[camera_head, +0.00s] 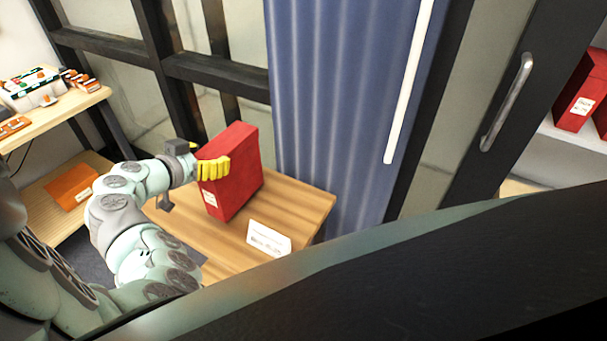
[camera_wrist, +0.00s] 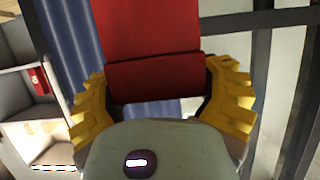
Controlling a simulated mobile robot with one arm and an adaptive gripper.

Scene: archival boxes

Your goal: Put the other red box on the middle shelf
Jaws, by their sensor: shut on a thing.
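A red box (camera_head: 236,172) with a white label stands upright at the wooden table (camera_head: 300,203). My gripper (camera_head: 213,168) has its yellow fingers shut on this red box. In the wrist view the red box (camera_wrist: 153,60) lies between the yellow fingers of my gripper (camera_wrist: 160,95). I cannot tell whether the box's bottom touches the table. Another red box (camera_head: 580,95) with a white label stands on a pale shelf (camera_head: 565,145) at the far right. Part of one more red box (camera_head: 601,118) shows beside it, cut off by the picture edge.
A blue curtain-like panel (camera_head: 335,95) and a dark door frame with a handle (camera_head: 507,100) stand behind and right. At left, a shelf unit holds a white crate (camera_head: 33,88) and an orange folder (camera_head: 72,187).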

